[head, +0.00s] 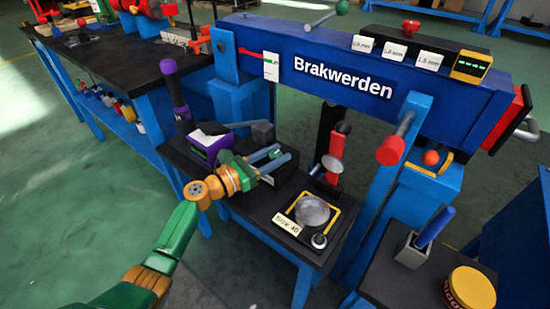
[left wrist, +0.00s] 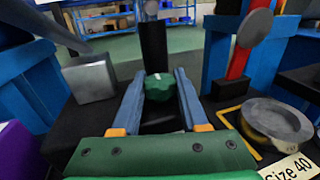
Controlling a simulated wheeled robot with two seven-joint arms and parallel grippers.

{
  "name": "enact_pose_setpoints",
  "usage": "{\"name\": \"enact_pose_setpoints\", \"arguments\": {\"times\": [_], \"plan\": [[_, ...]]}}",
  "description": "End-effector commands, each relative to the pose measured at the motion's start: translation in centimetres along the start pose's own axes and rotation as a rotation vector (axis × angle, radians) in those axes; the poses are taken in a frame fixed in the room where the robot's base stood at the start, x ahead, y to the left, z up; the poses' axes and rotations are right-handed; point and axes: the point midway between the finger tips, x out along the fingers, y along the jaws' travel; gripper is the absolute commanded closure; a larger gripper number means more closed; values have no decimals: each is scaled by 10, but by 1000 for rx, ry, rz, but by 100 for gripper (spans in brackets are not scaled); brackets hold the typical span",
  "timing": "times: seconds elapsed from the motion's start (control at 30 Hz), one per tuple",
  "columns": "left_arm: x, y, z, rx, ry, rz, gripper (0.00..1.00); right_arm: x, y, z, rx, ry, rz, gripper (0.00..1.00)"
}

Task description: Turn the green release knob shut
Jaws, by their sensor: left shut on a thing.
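The green release knob (left wrist: 158,88) is a ribbed round knob with a small pale mark on its top edge, at the middle of the left wrist view. It shows small in the head view (head: 276,154), low in front of the blue press frame. My left gripper (head: 277,155) is shut on the knob, with one blue-grey finger on each side of it. In the left wrist view both fingertips (left wrist: 160,78) meet the knob's sides. The knob's underside and what it is mounted on are partly hidden. My right gripper is not in view.
A blue beam marked "Brakwerden" (head: 343,77) spans above. Right of my gripper are a round metal dish (head: 312,210) in a yellow-cornered spot marked "Size 40" and a red upright part (head: 336,150). A purple box (head: 211,141) and a grey block (left wrist: 90,78) stand left.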

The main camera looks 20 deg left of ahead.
Motion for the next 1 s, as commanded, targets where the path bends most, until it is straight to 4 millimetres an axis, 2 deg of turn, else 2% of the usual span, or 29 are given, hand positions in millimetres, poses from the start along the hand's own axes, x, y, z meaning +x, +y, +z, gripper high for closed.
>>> {"name": "enact_pose_setpoints", "arguments": {"times": [0.47,0.5,0.6,0.87,1.0], "plan": [[0,0,0,0,-1,-13,100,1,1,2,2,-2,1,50],[0,0,1,0,-1,-13,51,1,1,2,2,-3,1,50],[0,0,0,0,-1,-13,26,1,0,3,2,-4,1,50],[0,0,0,0,0,-13,26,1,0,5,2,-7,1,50],[-19,0,1,-1,2,-11,26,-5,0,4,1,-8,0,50]]}}
